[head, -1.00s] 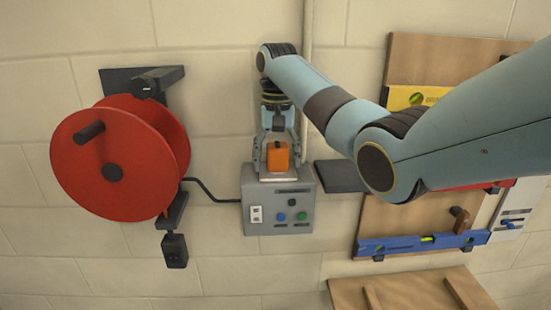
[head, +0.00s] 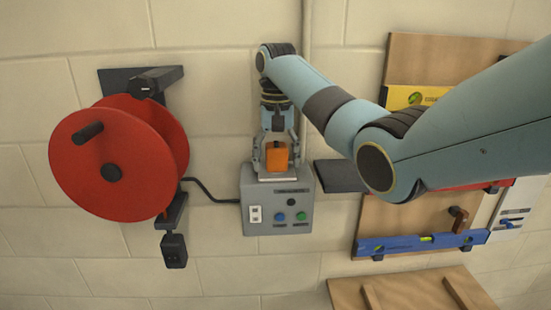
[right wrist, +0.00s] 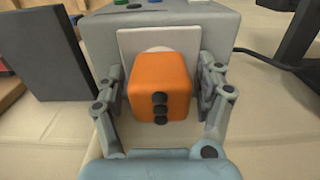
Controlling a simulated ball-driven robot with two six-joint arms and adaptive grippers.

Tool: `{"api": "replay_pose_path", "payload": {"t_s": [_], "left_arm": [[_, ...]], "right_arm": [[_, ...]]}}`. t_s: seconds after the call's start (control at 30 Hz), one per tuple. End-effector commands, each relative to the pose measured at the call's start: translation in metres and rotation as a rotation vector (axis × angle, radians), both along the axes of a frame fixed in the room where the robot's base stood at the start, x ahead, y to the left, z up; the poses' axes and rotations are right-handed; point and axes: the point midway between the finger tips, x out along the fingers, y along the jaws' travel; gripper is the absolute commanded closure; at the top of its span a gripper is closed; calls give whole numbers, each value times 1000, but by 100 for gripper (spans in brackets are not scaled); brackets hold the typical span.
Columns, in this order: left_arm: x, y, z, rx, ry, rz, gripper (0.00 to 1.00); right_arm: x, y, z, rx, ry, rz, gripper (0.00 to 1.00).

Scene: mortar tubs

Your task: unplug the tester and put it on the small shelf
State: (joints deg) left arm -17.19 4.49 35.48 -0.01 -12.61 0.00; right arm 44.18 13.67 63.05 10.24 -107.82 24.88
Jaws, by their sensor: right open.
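The tester is an orange block (head: 277,157) on the pale socket plate on top of a grey box (head: 250,222) on the wall. In the right wrist view the tester (right wrist: 160,84) shows black dots on its near face and sits against the white plate. My right gripper (head: 275,152) is open, with one finger on each side of the tester; the right wrist view shows both fingers (right wrist: 163,95). I cannot tell whether either finger touches it. The small shelf (head: 338,176) is dark grey and bare where it shows, right of the box, partly behind my right arm. My left gripper is out of view.
A red cable reel (head: 140,185) hangs at the left, with a black plug (head: 174,250) below it. A dark cable (head: 210,195) runs to the box. Boards with a yellow level (head: 405,97) and a blue level (head: 400,246) are at the right, and a wooden piece (head: 410,290) is below.

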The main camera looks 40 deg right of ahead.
Motion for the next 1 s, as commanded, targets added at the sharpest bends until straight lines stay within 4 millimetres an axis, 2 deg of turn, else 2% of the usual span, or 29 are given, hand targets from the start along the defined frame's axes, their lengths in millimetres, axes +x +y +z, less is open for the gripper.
{"api": "replay_pose_path", "payload": {"t_s": [0.07,0.6,1.0], "left_arm": [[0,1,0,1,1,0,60],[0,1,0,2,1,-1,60],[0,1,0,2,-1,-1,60]], "right_arm": [[0,0,0,0,0,0,29],[0,0,0,0,0,0,99],[4,-3,10,-1,-2,0,100]]}}
